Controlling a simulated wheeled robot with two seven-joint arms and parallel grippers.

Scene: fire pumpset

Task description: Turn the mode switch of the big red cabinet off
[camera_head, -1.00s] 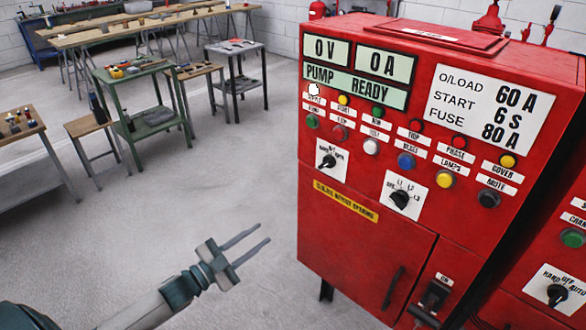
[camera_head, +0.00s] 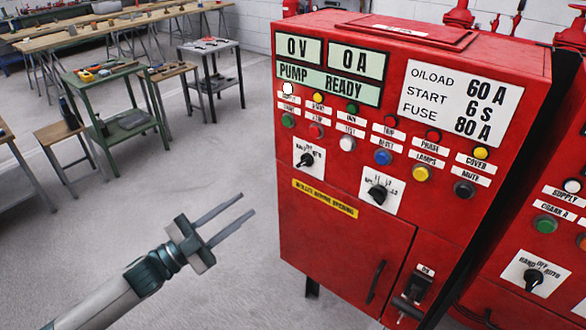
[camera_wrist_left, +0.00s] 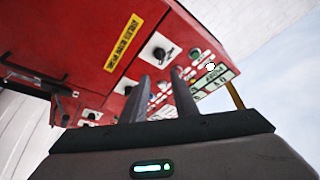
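The big red cabinet (camera_head: 345,235) stands right of centre. Its mode switch (camera_head: 307,159) is a black knob on a white HAND/OFF/AUTO plate, above the yellow label. The knob's exact setting is too small to tell. It also shows in the left wrist view (camera_wrist_left: 160,52), beyond the fingers. My left gripper (camera_head: 247,204) is open and empty, in front of the cabinet, lower left of the switch and apart from it. Its two parallel fingers point toward the cabinet; they also show in the left wrist view (camera_wrist_left: 161,76). My right gripper is not in view.
A second black selector knob (camera_head: 378,194) sits right of the mode switch. Coloured buttons line the panel above. A door handle (camera_head: 376,282) and an isolator lever (camera_head: 416,288) are lower down. Another red cabinet (camera_head: 515,300) stands at right. Workbenches (camera_head: 110,88) are behind; the floor between is clear.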

